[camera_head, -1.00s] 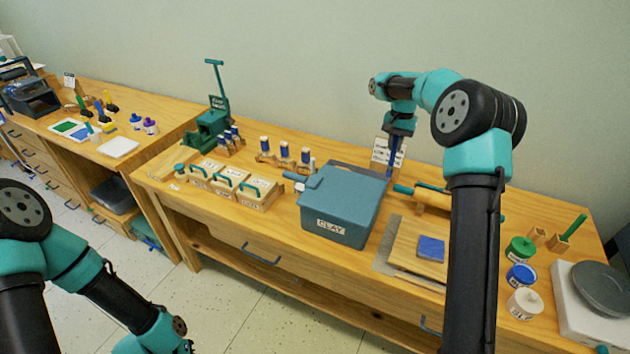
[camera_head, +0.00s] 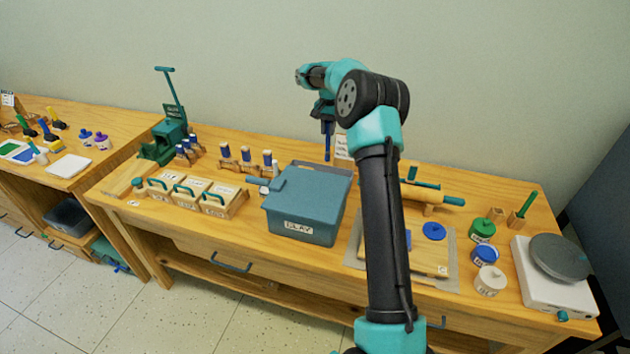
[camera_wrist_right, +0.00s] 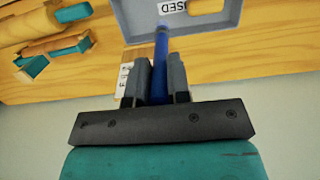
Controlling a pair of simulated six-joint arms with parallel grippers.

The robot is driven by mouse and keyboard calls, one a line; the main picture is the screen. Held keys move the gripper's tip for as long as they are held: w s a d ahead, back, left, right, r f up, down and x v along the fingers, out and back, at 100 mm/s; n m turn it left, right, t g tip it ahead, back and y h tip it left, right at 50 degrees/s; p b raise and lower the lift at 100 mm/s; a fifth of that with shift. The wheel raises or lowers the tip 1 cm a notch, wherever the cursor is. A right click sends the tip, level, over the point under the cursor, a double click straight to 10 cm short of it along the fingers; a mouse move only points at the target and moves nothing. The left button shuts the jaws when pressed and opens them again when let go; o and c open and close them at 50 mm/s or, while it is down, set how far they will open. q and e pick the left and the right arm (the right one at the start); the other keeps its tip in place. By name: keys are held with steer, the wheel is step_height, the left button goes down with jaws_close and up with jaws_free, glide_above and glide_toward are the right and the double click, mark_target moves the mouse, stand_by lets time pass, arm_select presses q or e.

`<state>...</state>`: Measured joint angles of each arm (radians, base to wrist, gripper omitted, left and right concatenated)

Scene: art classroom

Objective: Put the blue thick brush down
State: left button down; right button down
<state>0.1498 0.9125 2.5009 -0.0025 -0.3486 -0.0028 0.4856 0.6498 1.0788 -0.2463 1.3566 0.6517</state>
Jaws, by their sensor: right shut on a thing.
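My right gripper (camera_head: 328,112) is shut on the blue brush (camera_head: 327,143), which points down behind the grey-blue CLAY box (camera_head: 305,208). In the right wrist view, the brush's blue handle (camera_wrist_right: 161,55) stands between the two dark fingers of the right gripper (camera_wrist_right: 161,75). Its far end overlaps a grey tray (camera_wrist_right: 215,30) with a label reading USED; I cannot tell whether they touch. In the head view this tray seems to be the grey one (camera_head: 345,167) behind the CLAY box. The bristles cannot be made out. My left gripper is not in view.
A rolling pin (camera_head: 440,199), paint jars (camera_head: 485,256) and a white scale (camera_head: 545,290) are at the right. A white sign (camera_head: 342,150) stands behind the tray.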

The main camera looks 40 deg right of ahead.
mark_target(327, 151)
steer(key=shift+f, duration=2.55)
steer(key=shift+f, duration=2.6)
steer(key=c, duration=1.1)
jaws_free()
steer(key=r, duration=0.8)
steer(key=d+r, duration=0.1)
steer(key=r, duration=0.3)
steer(key=shift+w+d+r, duration=0.1)
steer(key=shift+w, duration=0.25)
